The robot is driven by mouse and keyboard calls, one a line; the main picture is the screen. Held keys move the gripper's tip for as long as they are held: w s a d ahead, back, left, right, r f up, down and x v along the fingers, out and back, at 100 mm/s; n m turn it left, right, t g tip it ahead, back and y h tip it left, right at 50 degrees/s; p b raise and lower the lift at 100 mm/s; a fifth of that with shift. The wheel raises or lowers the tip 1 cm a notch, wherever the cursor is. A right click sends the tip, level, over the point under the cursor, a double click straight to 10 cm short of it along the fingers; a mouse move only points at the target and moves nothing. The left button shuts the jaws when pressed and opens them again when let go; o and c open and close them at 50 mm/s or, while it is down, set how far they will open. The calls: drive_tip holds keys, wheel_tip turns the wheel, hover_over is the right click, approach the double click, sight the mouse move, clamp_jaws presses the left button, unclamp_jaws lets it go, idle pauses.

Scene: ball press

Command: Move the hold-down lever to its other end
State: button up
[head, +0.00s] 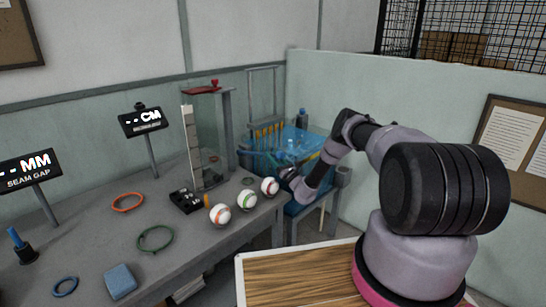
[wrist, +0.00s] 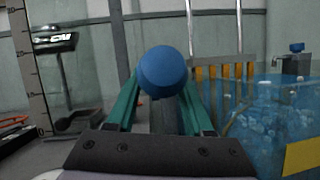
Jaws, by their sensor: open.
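In the wrist view, a round blue knob (wrist: 162,72) sits in the middle, between or just in front of the teal fingertips of my gripper (wrist: 161,90). It looks like the end of the hold-down lever, but its shaft is mostly hidden, so I cannot tell for sure or see the lever's angle. My fingers stand apart on either side of the knob; contact is not clear. In the head view, my gripper (head: 277,164) is by the table's right end, close to the blue tank, and the knob cannot be made out there.
A blue water tank (head: 302,143) is beside my wrist. Three balls (head: 246,201) line the table's right edge. A clear column (head: 208,140) with a red top and a scale stands behind them. Rings (head: 156,238), a blue block (head: 121,281) and two displays (head: 143,121) occupy the left.

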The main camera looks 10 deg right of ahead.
drive_tip(key=shift+w+a+r, duration=0.15)
drive_tip(key=shift+w+a, duration=0.05)
drive_tip(key=shift+w, duration=0.05)
clamp_jaws()
idle(1.4)
